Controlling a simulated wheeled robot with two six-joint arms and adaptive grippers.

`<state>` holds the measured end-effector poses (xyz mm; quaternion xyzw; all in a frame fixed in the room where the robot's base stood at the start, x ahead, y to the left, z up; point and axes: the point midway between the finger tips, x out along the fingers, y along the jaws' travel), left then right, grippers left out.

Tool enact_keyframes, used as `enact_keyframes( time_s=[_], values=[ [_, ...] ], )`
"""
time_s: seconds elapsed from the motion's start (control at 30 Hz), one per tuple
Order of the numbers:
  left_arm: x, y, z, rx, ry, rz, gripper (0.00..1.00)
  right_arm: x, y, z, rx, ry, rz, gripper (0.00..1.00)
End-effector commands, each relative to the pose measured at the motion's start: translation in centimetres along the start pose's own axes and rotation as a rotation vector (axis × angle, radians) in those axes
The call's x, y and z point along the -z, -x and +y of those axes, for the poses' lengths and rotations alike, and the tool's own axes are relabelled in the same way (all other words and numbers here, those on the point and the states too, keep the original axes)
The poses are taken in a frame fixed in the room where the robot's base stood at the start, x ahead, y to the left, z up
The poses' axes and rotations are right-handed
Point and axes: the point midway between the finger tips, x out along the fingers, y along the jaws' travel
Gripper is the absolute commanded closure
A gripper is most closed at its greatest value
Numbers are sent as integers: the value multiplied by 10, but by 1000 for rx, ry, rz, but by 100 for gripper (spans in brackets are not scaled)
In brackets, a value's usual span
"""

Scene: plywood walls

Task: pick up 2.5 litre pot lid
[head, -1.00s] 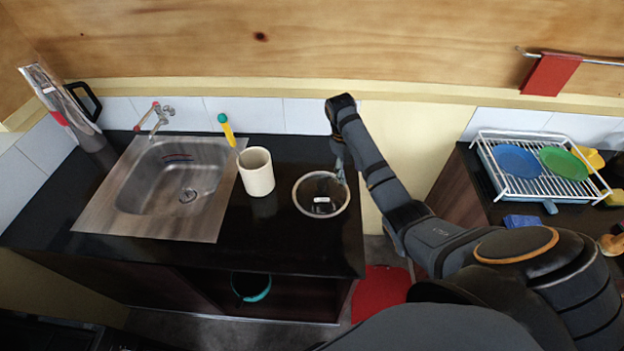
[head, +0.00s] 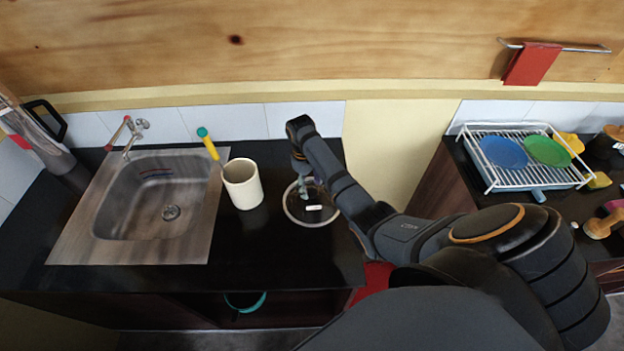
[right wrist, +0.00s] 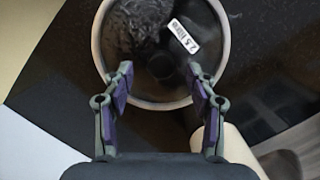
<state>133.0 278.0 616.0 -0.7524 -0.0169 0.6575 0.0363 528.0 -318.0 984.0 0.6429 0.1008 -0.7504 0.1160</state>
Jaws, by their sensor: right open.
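The 2.5 litre pot lid (head: 312,213) is a round dark lid with a pale rim, lying on the black counter to the right of the cream mug. In the right wrist view the lid (right wrist: 122,88) shows a white "2.5 litre" label and a dark round knob at its middle. My right gripper (head: 305,190) reaches down over the lid's far side. In the right wrist view my right gripper (right wrist: 162,85) is open, its two fingers spread on either side of the knob, with nothing held. Whether the fingertips touch the lid cannot be told. My left gripper is not in view.
A cream mug (head: 243,186) holding a yellow-and-green-handled tool stands left of the lid, close to it. A steel sink (head: 85,225) is further left. A white dish rack (head: 490,177) with plates stands on the right counter. Black counter in front of the lid is clear.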

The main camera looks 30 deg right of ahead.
Motion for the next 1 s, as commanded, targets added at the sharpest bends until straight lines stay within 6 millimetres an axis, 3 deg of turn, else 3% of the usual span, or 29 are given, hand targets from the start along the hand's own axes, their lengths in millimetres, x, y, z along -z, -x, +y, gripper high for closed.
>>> enact_keyframes(
  time_s=[0.03,0.2,0.3,0.43,0.83,1.0],
  values=[
    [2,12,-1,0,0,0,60,-4,-3,-1,3,0,-5,43],
    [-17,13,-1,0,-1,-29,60,-2,-27,-1,0,0,0,43],
    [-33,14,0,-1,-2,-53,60,-2,-30,-1,0,0,1,43],
    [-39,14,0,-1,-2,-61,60,-2,-30,-1,-1,0,1,43],
    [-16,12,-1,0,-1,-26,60,-2,-29,0,-1,0,1,97],
    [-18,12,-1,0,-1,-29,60,-1,-28,0,-1,0,2,100]
  ],
)
